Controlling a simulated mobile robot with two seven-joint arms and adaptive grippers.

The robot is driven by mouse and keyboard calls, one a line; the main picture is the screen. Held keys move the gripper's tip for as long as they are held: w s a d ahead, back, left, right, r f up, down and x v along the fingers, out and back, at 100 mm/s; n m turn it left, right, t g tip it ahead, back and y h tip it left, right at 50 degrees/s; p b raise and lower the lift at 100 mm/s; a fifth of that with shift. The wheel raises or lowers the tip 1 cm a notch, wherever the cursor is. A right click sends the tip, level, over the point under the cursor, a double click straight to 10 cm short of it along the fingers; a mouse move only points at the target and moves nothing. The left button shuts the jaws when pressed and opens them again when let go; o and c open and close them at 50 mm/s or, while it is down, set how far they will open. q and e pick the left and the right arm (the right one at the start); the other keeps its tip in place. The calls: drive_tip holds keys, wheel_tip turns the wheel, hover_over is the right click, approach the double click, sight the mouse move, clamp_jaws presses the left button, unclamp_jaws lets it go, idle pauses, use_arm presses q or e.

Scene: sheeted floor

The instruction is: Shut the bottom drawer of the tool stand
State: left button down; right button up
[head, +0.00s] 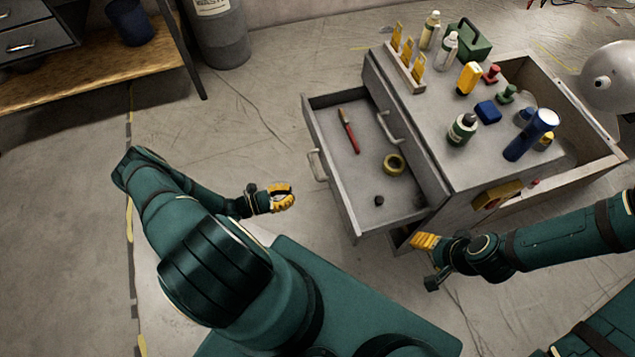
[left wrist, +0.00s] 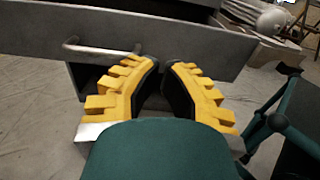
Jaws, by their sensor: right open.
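The grey tool stand (head: 452,178) is right of centre in the head view. A drawer (head: 352,213) is pulled out to the left, below a closed drawer front with its own handle (head: 388,128). The open drawer's front and handle (head: 316,166) also show in the left wrist view, where the handle (left wrist: 100,48) is above and left of the fingers. My left gripper (head: 282,197) is apart from the drawer front, with a narrow empty gap between its fingers (left wrist: 162,75). My right gripper (head: 424,242) is open by the stand's lower near corner; its contact is unclear.
The open drawer holds a red-handled brush (head: 348,130), a tape roll (head: 394,164) and a small dark piece (head: 379,201). Bottles, a blue flashlight (head: 531,135) and other tools stand on top. Another open compartment (head: 597,150) is at the right.

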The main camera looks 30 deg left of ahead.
sight(335, 182)
use_arm(q)
drive_tip(key=x, duration=1.3)
drive_tip(key=shift+w+d+b, duration=0.1)
drive_tip(key=shift+d+b, duration=0.15)
drive_tip(key=shift+b, duration=0.1)
use_arm(e)
drive_tip(key=shift+w+f, duration=0.1)
drive_tip(key=shift+f, duration=0.25)
